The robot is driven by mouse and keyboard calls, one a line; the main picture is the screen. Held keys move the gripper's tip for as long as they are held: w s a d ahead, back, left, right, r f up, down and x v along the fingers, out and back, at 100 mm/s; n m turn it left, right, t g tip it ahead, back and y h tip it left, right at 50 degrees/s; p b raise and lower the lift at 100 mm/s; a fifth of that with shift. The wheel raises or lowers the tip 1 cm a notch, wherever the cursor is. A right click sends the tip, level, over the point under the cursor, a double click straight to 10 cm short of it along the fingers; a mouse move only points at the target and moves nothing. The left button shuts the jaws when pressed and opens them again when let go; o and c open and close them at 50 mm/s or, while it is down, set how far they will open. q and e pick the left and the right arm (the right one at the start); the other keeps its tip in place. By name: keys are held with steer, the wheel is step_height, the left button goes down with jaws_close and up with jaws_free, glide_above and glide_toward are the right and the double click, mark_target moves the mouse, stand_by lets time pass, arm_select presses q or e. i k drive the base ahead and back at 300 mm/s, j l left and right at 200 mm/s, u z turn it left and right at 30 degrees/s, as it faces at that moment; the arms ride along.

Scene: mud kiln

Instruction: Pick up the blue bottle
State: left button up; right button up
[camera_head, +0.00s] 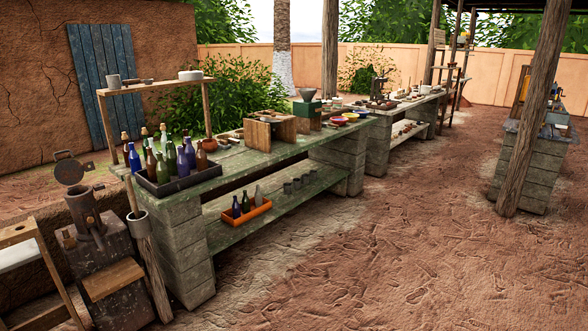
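A blue bottle (135,160) stands upright at the left end of the near workbench (262,166), beside the left end of a dark tray (182,184). Its lower part is close to the tray's edge, and I cannot tell whether it stands inside or behind it. The tray holds several other bottles, brown, green and purple-blue, such as a purple-blue bottle (183,163) near the middle. Neither of my grippers is in view.
A wooden rack (152,86) rises behind the bottles. An orange tray (246,214) with dark bottles sits on the lower shelf. A metal device on a block (98,240) stands left of the bench. Open dirt ground (400,240) lies in front; a wooden post (535,120) stands right.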

mark_target(236, 207)
steer(key=i+u, duration=0.15)
steer(key=i, duration=0.35)
steer(key=i+l+u, duration=0.1)
steer(key=i, duration=0.35)
steer(key=i+l+u, duration=0.15)
steer(key=i, duration=0.35)
steer(key=i+l+u, duration=0.1)
steer(key=i+l, duration=0.15)
steer(key=i, duration=0.2)
